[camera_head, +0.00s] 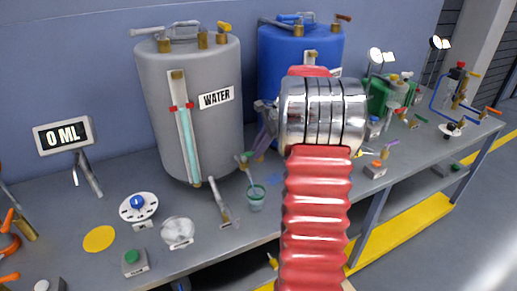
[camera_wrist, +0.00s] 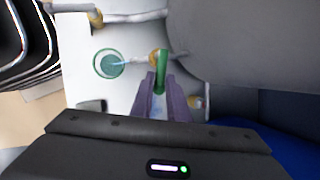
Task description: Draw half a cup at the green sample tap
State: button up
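The green sample tap has a brass body and a green lever (camera_wrist: 160,68), seen in the wrist view. My gripper (camera_wrist: 161,77) has its two purple fingers on either side of this lever, and they appear closed on it. A clear cup with a green rim (camera_head: 256,194) stands under the tap's spout. It also shows from above in the wrist view (camera_wrist: 108,64). A thin pale-blue stream runs from the spout into the cup. The level in the cup is too small to read. In the head view my arm partly hides the gripper (camera_head: 262,142).
The grey water tank (camera_head: 205,125) stands left of the tap and the blue tank (camera_head: 285,55) behind my arm. A display (camera_head: 64,135) reads 0 ML. A dial (camera_head: 138,207), a yellow disc (camera_head: 99,238) and a green button box (camera_head: 132,259) sit on the bench's left part.

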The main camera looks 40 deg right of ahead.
grip_shut()
jog(key=shift+w+d+n+g+y, duration=0.2)
jog(key=shift+w+n, duration=0.1)
jog(key=shift+n, duration=0.4)
jog(key=shift+w+d+n+g+y, duration=0.1)
jog(key=shift+w+n+g+y, duration=0.15)
jog(key=shift+n, duration=0.45)
jog(key=o, duration=0.6)
grip_release()
jog(key=shift+c, duration=0.2)
jog(key=v, duration=1.3)
jog(key=shift+s+r, duration=0.2)
jog(key=shift+r, duration=0.1)
